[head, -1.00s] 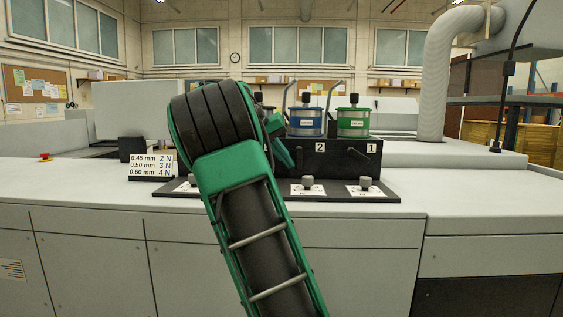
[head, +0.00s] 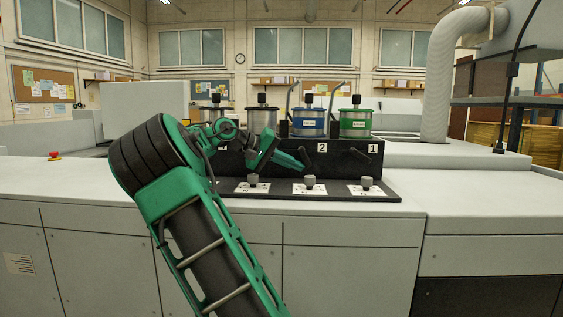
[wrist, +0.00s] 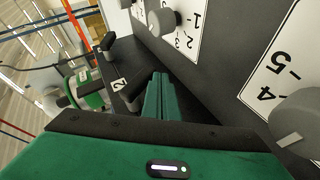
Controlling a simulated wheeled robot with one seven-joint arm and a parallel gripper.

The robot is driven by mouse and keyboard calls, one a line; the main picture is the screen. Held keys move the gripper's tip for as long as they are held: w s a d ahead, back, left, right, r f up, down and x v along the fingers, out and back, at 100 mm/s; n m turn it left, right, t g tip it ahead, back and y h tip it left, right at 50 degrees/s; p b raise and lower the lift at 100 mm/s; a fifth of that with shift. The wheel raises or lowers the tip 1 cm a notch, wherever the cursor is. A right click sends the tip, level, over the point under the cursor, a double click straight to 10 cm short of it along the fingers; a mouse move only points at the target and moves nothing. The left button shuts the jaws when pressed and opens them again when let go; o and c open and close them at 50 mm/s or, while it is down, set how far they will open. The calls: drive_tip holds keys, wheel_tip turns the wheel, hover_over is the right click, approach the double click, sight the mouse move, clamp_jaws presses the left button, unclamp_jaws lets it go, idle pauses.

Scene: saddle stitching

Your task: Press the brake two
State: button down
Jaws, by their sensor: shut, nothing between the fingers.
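My gripper (head: 302,164) is shut and empty, its green fingers pointing right beside the black brake lever (head: 307,157) left of the "2" label (head: 321,148). In the wrist view the closed fingers (wrist: 160,98) are beside a dark lever (wrist: 133,93) near the "2" label (wrist: 118,84). I cannot tell whether they touch. The blue spool (head: 308,122) stands above that station. The lever by label "1" (head: 355,154) is farther right.
Grey knobs on white dial cards (head: 310,184) line the black base in front of the levers. The green spool (head: 355,123) and two grey spools (head: 263,120) stand on the black block. A red button (head: 55,156) is far left. The right counter is clear.

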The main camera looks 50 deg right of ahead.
drive_tip(key=shift+s+d+f, duration=0.15)
drive_tip(key=shift+s+d, duration=0.2)
drive_tip(key=shift+s, duration=0.25)
idle(1.4)
drive_tip(key=shift+r, duration=0.85)
drive_tip(key=shift+w, duration=0.1)
drive_tip(key=v, duration=1)
drive_tip(key=shift+w+a, duration=0.25)
drive_tip(key=shift+s, duration=0.1)
